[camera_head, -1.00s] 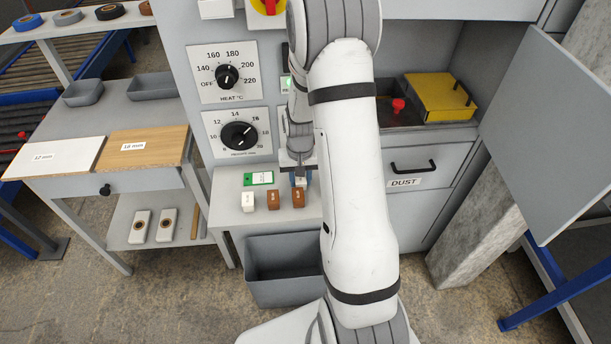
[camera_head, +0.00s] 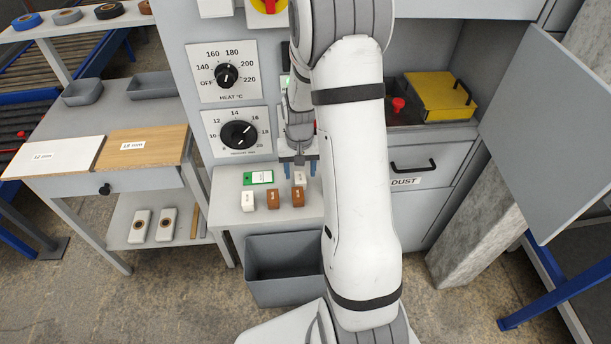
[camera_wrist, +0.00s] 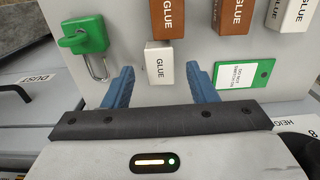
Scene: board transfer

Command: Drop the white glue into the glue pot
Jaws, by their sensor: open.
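A white glue block (camera_wrist: 160,66) stands on the grey shelf and lies between the spread blue fingers of my gripper (camera_wrist: 160,70) in the wrist view, with clear gaps on both sides. In the head view my gripper (camera_head: 300,168) is open, just behind and above this white block (camera_head: 299,179). A second white glue block (camera_head: 247,201) stands at the front left of the shelf, with two brown glue blocks (camera_head: 273,199) and (camera_head: 298,197) to its right. I cannot make out for sure which opening is the glue pot; a dark recess (camera_head: 385,113) with a red knob shows right of my arm.
A green-edged tag (camera_head: 258,177) lies on the shelf (camera_head: 230,213) left of my gripper. A yellow lidded box (camera_head: 440,97) stands right of the recess. A grey bin (camera_head: 283,270) is below the shelf. A green padlock (camera_wrist: 85,38) shows in the wrist view.

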